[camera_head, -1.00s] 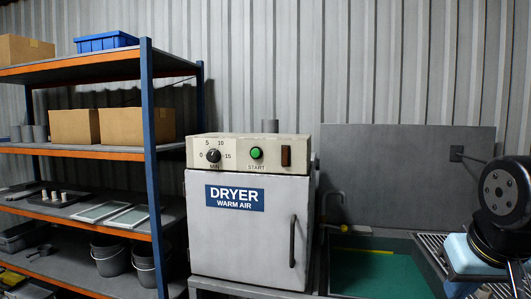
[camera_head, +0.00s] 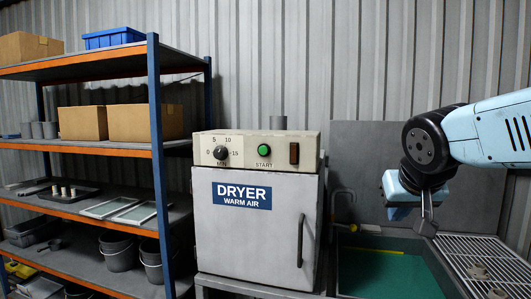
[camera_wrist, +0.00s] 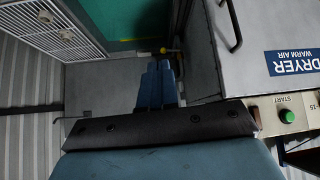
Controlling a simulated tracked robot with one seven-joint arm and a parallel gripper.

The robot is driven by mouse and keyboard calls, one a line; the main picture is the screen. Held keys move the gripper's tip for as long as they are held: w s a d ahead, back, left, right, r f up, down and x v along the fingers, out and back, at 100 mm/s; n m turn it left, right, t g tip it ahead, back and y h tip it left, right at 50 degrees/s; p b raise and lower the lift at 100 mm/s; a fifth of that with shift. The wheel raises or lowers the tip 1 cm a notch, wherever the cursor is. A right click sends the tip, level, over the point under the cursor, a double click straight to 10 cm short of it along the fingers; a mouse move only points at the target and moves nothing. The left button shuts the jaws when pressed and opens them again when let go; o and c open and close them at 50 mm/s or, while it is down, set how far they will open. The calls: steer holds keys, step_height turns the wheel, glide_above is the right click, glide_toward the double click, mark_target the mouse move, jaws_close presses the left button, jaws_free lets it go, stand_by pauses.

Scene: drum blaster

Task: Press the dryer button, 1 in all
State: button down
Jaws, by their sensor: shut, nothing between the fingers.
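The dryer (camera_head: 258,235) is a pale grey box with a blue "DRYER WARM AIR" label. Its green round START button (camera_head: 264,150) sits on the cream control panel on top, between a black dial and a dark reddish switch. My gripper (camera_head: 426,228) hangs to the right of the dryer, in front of the grey back panel, apart from the button. In the wrist view the fingers (camera_wrist: 158,85) are together, with nothing between them.
A sink basin with a green floor (camera_head: 385,272) lies right of the dryer, with a white grating (camera_head: 490,258) beside it. A shelf rack (camera_head: 155,150) with boxes and buckets stands at the left. The space before the dryer's panel looks clear.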

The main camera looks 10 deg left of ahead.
steer(key=w+a+r+n+y, duration=0.1)
steer(key=w+a+r+y, duration=0.1)
steer(key=a, duration=0.8)
steer(key=w+a+r+n+t+y, duration=0.1)
steer(key=w+a+r+y, duration=0.1)
steer(key=a, duration=0.9)
steer(key=w+a+r+n+t+y, duration=0.1)
steer(key=w+a+r, duration=0.3)
steer(key=a, duration=0.6)
steer(key=shift+a+y, duration=0.3)
steer(key=shift+y, duration=0.5)
glide_toward(262, 151)
steer(key=shift+w+a+f, duration=0.45)
steer(key=shift+a+f, duration=0.25)
steer(key=shift+w+a+f, duration=0.5)
steer(key=shift+a+f, duration=0.2)
steer(key=shift+w+a+f, duration=0.45)
steer(key=shift+a+f, duration=0.25)
steer(key=shift+w, duration=0.2)
steer(key=shift+w, duration=0.2)
